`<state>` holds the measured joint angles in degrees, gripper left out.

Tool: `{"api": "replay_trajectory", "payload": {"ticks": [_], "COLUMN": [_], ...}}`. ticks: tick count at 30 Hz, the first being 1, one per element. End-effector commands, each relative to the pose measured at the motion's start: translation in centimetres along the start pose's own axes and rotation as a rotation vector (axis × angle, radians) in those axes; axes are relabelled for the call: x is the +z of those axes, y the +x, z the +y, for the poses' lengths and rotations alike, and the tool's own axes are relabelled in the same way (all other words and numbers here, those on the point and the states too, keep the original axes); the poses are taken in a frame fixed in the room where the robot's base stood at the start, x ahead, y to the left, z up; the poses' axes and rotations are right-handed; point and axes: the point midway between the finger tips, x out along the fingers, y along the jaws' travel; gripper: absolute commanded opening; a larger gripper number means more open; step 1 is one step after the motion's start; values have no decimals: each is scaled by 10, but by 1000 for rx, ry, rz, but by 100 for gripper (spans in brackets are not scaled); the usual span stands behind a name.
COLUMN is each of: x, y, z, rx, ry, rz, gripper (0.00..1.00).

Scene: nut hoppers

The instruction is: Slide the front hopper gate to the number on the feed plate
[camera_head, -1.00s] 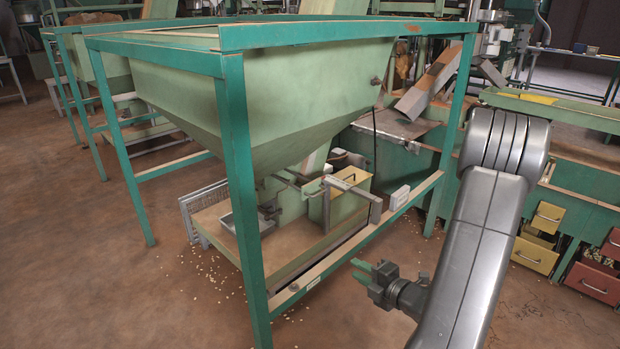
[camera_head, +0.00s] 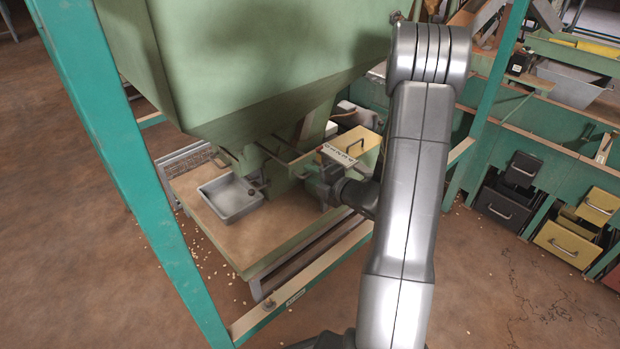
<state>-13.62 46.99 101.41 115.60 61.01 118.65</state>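The front hopper (camera_head: 260,70) is a large pale green funnel in a teal frame. Its narrow outlet (camera_head: 262,165) sits low, above a board. Thin gate rods and a bracket (camera_head: 290,162) show beside the outlet, partly hidden. A small pale plate with dark marks (camera_head: 338,155) lies just right of them; its marks are too small to read. My gripper (camera_head: 318,180) is under the hopper, right of the outlet and close to the gate parts. Its fingertips are small and partly blend with the metalwork, so contact and opening are unclear.
A grey metal tray (camera_head: 232,202) sits on the board (camera_head: 225,235) left of the outlet. A yellow-topped box (camera_head: 358,145) stands behind my gripper. A teal post (camera_head: 135,170) and a lower rail (camera_head: 300,290) bound the space. Drawers (camera_head: 568,243) stand at right.

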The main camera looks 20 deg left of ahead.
Motion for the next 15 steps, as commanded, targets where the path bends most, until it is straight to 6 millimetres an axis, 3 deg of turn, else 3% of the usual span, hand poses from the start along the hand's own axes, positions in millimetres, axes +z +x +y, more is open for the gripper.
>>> {"api": "replay_trajectory", "payload": {"ticks": [5,14,15], "x": [0,0,0], "y": [14,15,15], "z": [0,0,0], "rx": [1,0,0], "ry": [0,1,1], "rz": [1,-1,-1], "gripper": [26,26,18]}}
